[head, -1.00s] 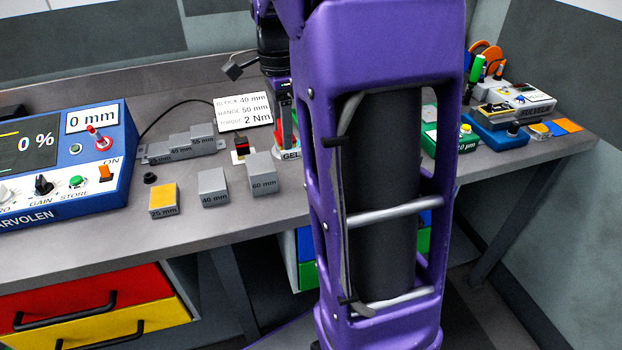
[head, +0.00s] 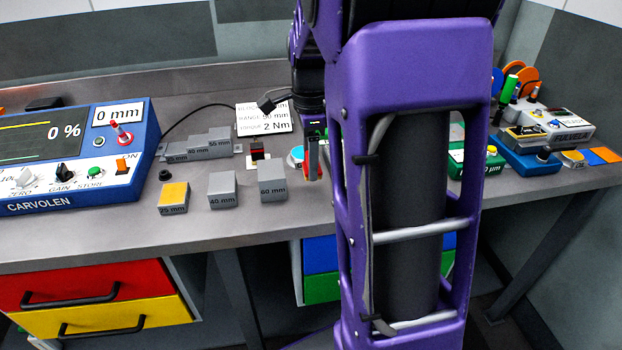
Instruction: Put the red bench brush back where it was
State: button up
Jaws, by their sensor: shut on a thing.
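My gripper (head: 314,130) is at the back middle of the bench, beneath my black wrist and partly hidden by my purple arm. It is shut on a narrow red upright piece (head: 312,158), which looks like the red bench brush. Only a small part of the brush shows; its bristles cannot be made out. Its lower end is close to the bench top, and I cannot tell whether it touches. A round light-blue and white item (head: 297,156) is just left of it.
Grey 60 mm (head: 272,182) and 40 mm (head: 222,189) blocks and a yellow-topped 25 mm block (head: 173,198) stand left of the gripper. A blue console (head: 75,155) fills the left. A green box (head: 476,163) and a tool holder (head: 515,92) are at right.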

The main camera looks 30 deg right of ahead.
notch_tip(320, 180, down, 4)
jog(key=shift+f+b, duration=0.1)
jog(key=shift+b, duration=0.25)
jog(key=shift+f, duration=0.15)
jog(key=o, duration=1.2)
notch_tip(320, 180, up, 12)
jog(key=shift+r+p, duration=0.2)
jog(key=shift+p, duration=1)
jog(key=shift+w, duration=0.1)
